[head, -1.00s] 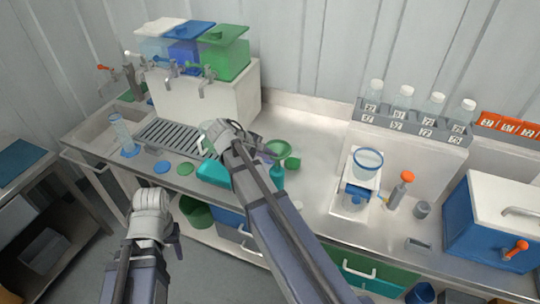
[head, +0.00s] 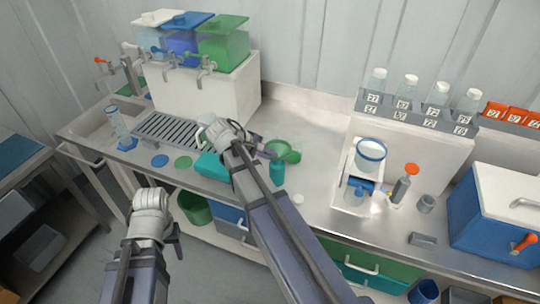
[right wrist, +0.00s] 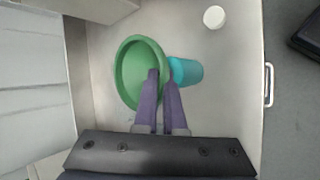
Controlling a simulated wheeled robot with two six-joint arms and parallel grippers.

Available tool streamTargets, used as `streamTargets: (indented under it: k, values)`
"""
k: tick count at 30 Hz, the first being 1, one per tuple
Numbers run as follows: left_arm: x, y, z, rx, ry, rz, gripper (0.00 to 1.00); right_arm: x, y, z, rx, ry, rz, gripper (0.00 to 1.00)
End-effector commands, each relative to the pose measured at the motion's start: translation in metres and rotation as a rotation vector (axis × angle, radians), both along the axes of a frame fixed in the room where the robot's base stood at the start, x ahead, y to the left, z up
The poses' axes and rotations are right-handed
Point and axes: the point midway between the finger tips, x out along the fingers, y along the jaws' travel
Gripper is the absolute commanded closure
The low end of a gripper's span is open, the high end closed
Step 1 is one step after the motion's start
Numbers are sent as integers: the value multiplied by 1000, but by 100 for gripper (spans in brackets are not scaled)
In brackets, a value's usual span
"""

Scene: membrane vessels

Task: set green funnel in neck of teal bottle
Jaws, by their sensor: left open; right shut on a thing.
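The green funnel (head: 277,147) is held by my right gripper (head: 268,153) above the counter. In the right wrist view the purple fingers (right wrist: 161,80) are shut at the right side of the funnel (right wrist: 130,75), whose wide mouth faces the camera. The teal bottle (head: 277,174) stands upright on the counter, just below the funnel in the head view. In the right wrist view the teal bottle (right wrist: 188,71) is right beside the funnel and partly behind the fingers; its neck is hard to see. My left gripper (head: 178,238) is open and empty, in front of the counter.
A teal block (head: 210,165) lies left of the bottle, partly behind my right arm. A small white cap (head: 298,199) lies right of the bottle; it also shows in the right wrist view (right wrist: 214,17). A white stand with a blue-rimmed vessel (head: 370,153) stands further right. Counter behind the funnel is clear.

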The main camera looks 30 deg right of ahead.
Motion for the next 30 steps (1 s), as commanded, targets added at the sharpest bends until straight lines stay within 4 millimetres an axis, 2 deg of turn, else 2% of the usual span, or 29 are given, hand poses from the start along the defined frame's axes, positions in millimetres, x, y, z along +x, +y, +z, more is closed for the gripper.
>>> streamTargets:
  k: [1,2,10,22,30]
  values:
    - [0,0,0,0,0,0,49,0,0,0,0,0,0,100]
    - [0,0,0,0,0,0,49,0,0,0,0,0,0,89]
    - [0,0,0,0,0,0,49,0,0,0,0,0,0,59]
    - [0,0,5,0,0,0,49,0,3,5,0,1,1,58]
    - [0,0,30,0,0,-1,49,1,23,30,0,-1,2,58]
